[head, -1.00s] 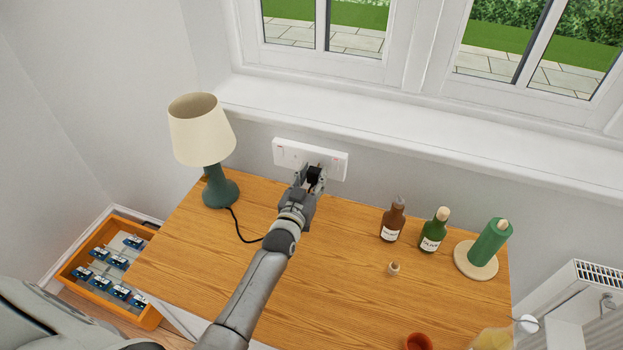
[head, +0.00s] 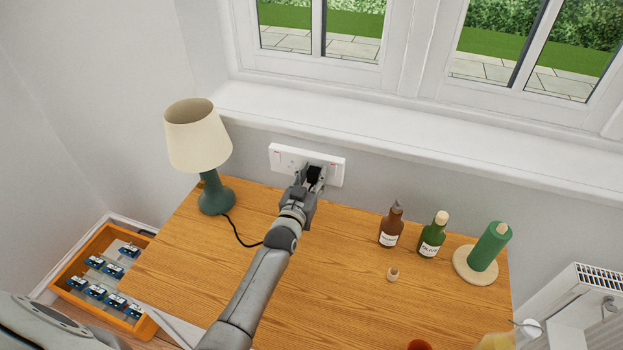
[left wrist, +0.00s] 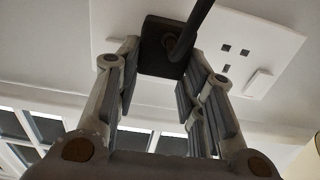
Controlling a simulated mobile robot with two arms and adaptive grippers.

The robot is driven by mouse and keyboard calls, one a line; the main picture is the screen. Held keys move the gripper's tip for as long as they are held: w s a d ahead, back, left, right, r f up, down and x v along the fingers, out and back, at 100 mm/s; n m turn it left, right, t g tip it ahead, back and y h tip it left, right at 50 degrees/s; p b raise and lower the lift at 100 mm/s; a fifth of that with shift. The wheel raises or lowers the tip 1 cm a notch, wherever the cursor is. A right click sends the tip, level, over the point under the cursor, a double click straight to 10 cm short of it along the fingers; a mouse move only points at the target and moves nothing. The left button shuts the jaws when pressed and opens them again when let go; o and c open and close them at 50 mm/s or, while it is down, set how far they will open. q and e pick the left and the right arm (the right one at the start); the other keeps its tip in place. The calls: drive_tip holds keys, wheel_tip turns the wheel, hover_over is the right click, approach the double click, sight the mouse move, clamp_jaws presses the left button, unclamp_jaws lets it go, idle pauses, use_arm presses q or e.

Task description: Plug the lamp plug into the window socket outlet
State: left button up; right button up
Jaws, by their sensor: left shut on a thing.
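The white double socket outlet (head: 286,157) is on the wall below the window sill; its plate also shows in the left wrist view (left wrist: 262,38). My left gripper (head: 313,178) is shut on the black lamp plug (head: 314,173). In the left wrist view the plug (left wrist: 160,42) sits between the two fingers, over one outlet of the plate, with its cord rising from its back. The other outlet's holes are bare. The plug's pins are hidden, and I cannot tell how deep they sit. The lamp (head: 199,140) stands upright on the table. My right gripper is out of view.
The wooden table (head: 330,270) is clear around my left arm. The lamp's black cord (head: 238,235) runs under that arm. An orange crate (head: 70,262) is at the left.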

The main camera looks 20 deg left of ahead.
use_arm(q)
drive_tip(key=shift+w+r, duration=0.1)
drive_tip(key=shift+r, duration=0.05)
drive_tip(key=o, duration=1.2)
drive_tip(key=shift+w, duration=0.1)
drive_tip(key=shift+s+f, duration=0.2)
drive_tip(key=shift+s, duration=0.15)
drive_tip(key=s, duration=1.1)
drive_tip(key=shift+s+d+r, duration=0.15)
drive_tip(key=shift+s+d, duration=0.05)
drive_tip(key=shift+d, duration=0.15)
